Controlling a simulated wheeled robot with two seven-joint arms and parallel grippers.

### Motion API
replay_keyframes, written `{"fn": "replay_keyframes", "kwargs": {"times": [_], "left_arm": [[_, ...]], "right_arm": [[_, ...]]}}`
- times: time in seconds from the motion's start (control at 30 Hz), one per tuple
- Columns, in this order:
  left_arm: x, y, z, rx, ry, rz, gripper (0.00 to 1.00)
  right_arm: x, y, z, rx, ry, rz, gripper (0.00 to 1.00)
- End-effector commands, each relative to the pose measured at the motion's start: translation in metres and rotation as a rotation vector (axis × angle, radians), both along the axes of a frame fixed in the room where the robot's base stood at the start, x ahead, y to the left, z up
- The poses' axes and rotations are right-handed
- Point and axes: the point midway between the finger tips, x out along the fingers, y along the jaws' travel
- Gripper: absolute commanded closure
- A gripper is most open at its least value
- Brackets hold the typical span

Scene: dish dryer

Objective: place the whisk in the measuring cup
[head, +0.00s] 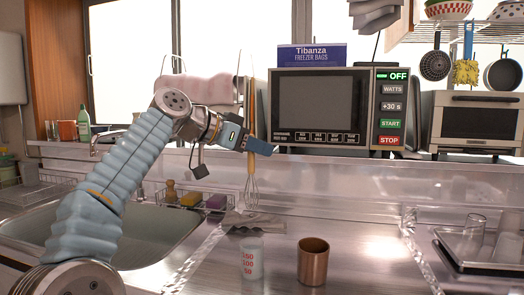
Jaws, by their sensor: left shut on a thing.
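The whisk (251,188) hangs upright from my left gripper (258,147), wire end down and its light wooden handle at the fingers. My left gripper is shut on the handle. The measuring cup (252,260) is clear with red markings and stands on the steel counter, nearer to me. In the picture the whisk's wires are above the cup and apart from it; the depth between them is hard to tell. My right gripper is not in view.
A copper-brown cup (313,261) stands just right of the measuring cup. A grey cloth (245,222) lies behind them. The sink (150,232) is at left, a tray with glasses (462,262) at right. A microwave (335,108) stands at the back. The counter between cup and tray is clear.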

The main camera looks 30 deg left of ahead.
Motion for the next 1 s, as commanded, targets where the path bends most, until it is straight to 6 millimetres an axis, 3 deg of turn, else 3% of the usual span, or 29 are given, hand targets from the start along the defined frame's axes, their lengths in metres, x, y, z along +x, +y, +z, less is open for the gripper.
{"fn": "replay_keyframes", "kwargs": {"times": [0.77,1.0], "left_arm": [[-0.001,0.0,-0.103,-0.001,0.004,0.0,1.0],[-0.001,0.0,-0.136,0.001,0.002,0.0,1.0]], "right_arm": [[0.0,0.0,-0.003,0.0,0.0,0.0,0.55],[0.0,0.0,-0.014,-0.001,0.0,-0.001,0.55]]}}
